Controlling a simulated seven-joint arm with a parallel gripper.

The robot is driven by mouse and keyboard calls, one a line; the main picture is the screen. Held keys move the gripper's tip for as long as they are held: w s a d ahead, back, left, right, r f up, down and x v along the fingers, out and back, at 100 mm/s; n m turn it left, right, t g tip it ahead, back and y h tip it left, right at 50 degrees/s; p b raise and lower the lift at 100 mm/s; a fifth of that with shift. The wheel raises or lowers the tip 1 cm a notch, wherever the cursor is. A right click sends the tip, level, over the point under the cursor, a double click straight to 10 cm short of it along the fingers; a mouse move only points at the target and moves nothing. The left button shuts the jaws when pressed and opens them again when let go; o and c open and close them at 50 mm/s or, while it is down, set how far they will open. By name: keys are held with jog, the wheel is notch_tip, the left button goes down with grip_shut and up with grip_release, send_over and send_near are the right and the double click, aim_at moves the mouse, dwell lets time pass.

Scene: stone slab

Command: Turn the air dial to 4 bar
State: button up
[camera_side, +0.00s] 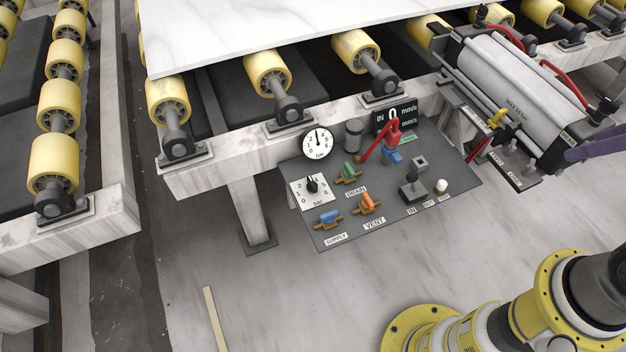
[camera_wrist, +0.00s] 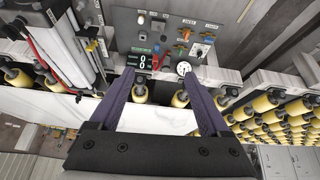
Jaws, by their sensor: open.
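The air dial (camera_side: 312,187) is a white square plate with a black knob and a scale marked in bar, at the left of the grey panel. Its knob pointer faces roughly up, near the middle of the scale; the exact value is too small to read. The round gauge (camera_side: 316,143) above it has its needle roughly upright. In the wrist view the dial (camera_wrist: 202,50) is small, beyond the right finger, near the gauge (camera_wrist: 184,68). My gripper (camera_wrist: 161,74) is open and empty, its purple fingers wide apart, well away from the dial. In the side view only a purple part shows at the right edge.
Yellow rollers and a white slab (camera_side: 240,35) lie behind. A cylinder with red hoses (camera_side: 520,80) stands at right.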

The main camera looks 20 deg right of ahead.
jog(key=shift+o, duration=0.7)
jog(key=shift+w+a+r+n, duration=0.1)
jog(key=shift+w+n, duration=0.05)
jog(key=shift+n, duration=0.35)
jog(key=w+a+r+n+t+y, duration=0.1)
jog(key=w+a+r+n, duration=0.1)
jog(key=w+r+n, duration=0.4)
jog(key=w+a+r+n+y, duration=0.1)
jog(key=w+a+r+n, duration=0.15)
jog(key=w, duration=0.55)
jog(key=w+a+f+n+g+y, duration=0.1)
jog(key=w+a+f+n, duration=0.2)
jog(key=w, duration=0.6)
jog(key=w+a+f+n+y, duration=0.1)
jog(key=w+a+f+n, duration=0.15)
jog(key=w, duration=0.75)
jog(key=w+a+f+n+g, duration=0.2)
jog(key=w+a+f, duration=0.2)
jog(key=w+f, duration=0.4)
jog(key=g, duration=0.4)
send_near(312, 182)
jog(key=x, duration=0.8)
jog(key=shift+f, duration=0.3)
